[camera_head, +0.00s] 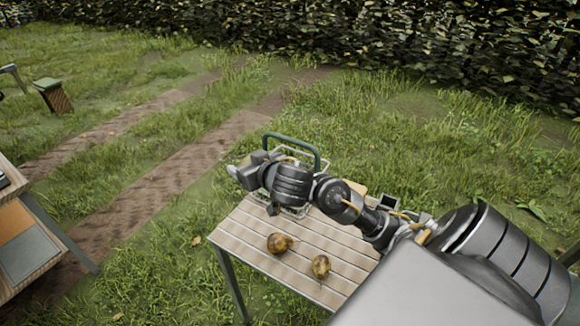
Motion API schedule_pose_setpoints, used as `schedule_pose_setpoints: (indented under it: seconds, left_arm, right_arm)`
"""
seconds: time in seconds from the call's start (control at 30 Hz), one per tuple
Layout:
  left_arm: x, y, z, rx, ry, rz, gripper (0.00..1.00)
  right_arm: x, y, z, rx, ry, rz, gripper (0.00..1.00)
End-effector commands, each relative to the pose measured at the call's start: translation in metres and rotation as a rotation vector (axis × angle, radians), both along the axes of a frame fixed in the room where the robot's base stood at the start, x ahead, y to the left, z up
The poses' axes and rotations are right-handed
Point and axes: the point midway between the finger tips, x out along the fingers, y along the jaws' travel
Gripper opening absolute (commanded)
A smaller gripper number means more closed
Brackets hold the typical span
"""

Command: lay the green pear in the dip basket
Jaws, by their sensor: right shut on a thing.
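The dip basket (292,139) is a wire basket with a dark green handle, standing at the far end of the slatted table. My right arm crosses in front of it and hides much of it. My right gripper (237,173) is at the basket's left side, above the table's far left corner. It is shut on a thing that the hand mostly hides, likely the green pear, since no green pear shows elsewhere. My left gripper is not in view.
Two brownish-yellow pears (279,243) (321,266) lie on the near part of the slatted table (245,235). A pale object partly shows behind my right arm. Another table (28,240) stands at the left edge. Grass and dirt tracks lie around, with a hedge behind.

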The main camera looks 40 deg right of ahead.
Motion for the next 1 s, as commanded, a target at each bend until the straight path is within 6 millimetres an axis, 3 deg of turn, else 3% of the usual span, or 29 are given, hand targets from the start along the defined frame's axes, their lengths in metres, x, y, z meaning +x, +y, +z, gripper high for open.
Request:
schedule_pose_setpoints:
  seconds: [0.03, 0.1, 0.37, 0.7, 0.8, 1.0]
  left_arm:
    - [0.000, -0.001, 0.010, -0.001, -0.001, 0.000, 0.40]
    - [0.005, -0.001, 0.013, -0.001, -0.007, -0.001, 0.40]
    - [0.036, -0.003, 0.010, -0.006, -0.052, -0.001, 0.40]
    - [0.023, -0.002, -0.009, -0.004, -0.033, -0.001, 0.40]
    - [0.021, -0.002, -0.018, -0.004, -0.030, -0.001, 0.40]
    - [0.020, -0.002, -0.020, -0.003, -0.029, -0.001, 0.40]
  right_arm:
    - [-0.005, -0.009, 0.000, -0.006, 0.013, 0.002, 0.44]
    - [-0.010, -0.016, -0.006, -0.003, 0.021, 0.008, 0.44]
    - [-0.008, -0.027, -0.016, 0.002, 0.026, 0.008, 0.44]
    - [0.032, -0.100, -0.054, 0.001, 0.028, 0.004, 0.44]
    - [0.040, -0.114, -0.077, 0.005, 0.029, 0.006, 0.44]
    - [0.051, -0.132, -0.099, 0.005, 0.026, 0.008, 0.44]
